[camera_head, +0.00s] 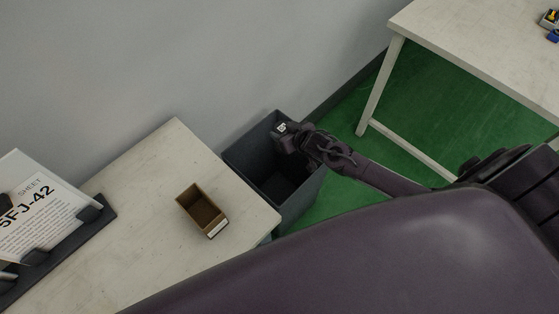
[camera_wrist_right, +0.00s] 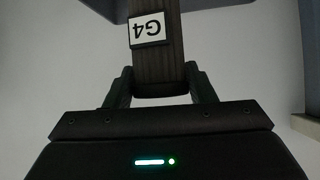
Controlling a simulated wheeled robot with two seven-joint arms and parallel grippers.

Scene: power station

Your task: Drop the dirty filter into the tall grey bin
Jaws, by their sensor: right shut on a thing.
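The tall grey bin (camera_head: 300,204) stands on the floor between the near table and the wall, its open top facing up. My right gripper (camera_head: 287,142) is over the bin's opening, toward its far right side. It is shut on the dirty filter (camera_wrist_right: 158,68), a dark ribbed piece with a white G4 label. In the head view only a small part of the filter with its label (camera_head: 282,128) shows; the gripper hides the rest. My left gripper is not in view.
A small open brown box (camera_head: 203,209) stands on the near table (camera_head: 150,165). A dark stand (camera_head: 95,220) holding a printed sheet (camera_head: 38,210) is at the left. Another table (camera_head: 470,50) stands at the upper right, with green floor (camera_head: 415,105) beneath it.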

